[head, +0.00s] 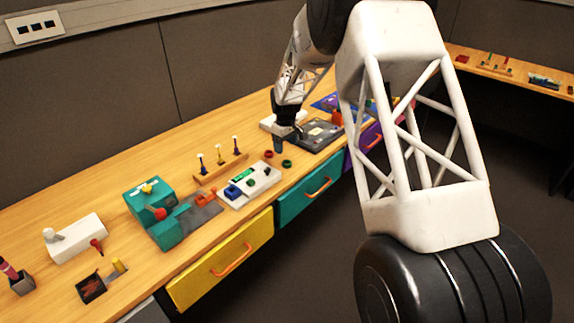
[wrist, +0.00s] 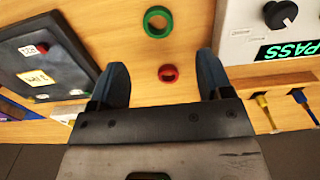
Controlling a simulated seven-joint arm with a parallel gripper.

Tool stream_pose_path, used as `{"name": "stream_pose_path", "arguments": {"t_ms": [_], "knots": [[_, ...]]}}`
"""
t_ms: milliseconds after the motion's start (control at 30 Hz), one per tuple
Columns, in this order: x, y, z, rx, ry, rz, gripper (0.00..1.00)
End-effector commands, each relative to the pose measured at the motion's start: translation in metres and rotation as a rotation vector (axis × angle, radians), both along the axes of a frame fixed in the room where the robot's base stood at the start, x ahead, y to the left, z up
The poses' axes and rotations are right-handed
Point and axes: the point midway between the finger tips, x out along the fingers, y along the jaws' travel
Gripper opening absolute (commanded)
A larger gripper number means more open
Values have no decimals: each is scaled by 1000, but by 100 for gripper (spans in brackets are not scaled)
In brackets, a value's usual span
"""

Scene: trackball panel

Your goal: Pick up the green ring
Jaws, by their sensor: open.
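The green ring (head: 287,163) lies flat on the wooden table near its front edge. In the wrist view the green ring (wrist: 157,22) is at the top middle, beyond my fingertips. My gripper (wrist: 161,60) is open, with its two blue-grey fingers spread and nothing held. A smaller red ring (wrist: 168,73) shows between the fingers, on the table below. In the head view my gripper (head: 279,147) hangs close above the table, just behind and left of the green ring. The red ring (head: 268,154) is left of the green one there.
A white panel (head: 268,178) with a green PASS display stands left of the rings. A dark panel (head: 302,142) stands to their right. A rack of upright plungers (head: 222,171) is behind the white panel. Bare table surrounds the rings.

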Motion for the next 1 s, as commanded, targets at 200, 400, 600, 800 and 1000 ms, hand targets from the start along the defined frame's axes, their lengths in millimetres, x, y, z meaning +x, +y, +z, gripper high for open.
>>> {"name": "stream_pose_path", "arguments": {"t_ms": [200,400,600,800,1000], "knots": [[-1,0,-17,0,1,0,73],[0,0,-25,0,1,0,73],[0,0,-25,-1,1,0,73],[-1,-1,-31,0,1,0,73],[-1,-2,-51,0,3,0,73]]}}
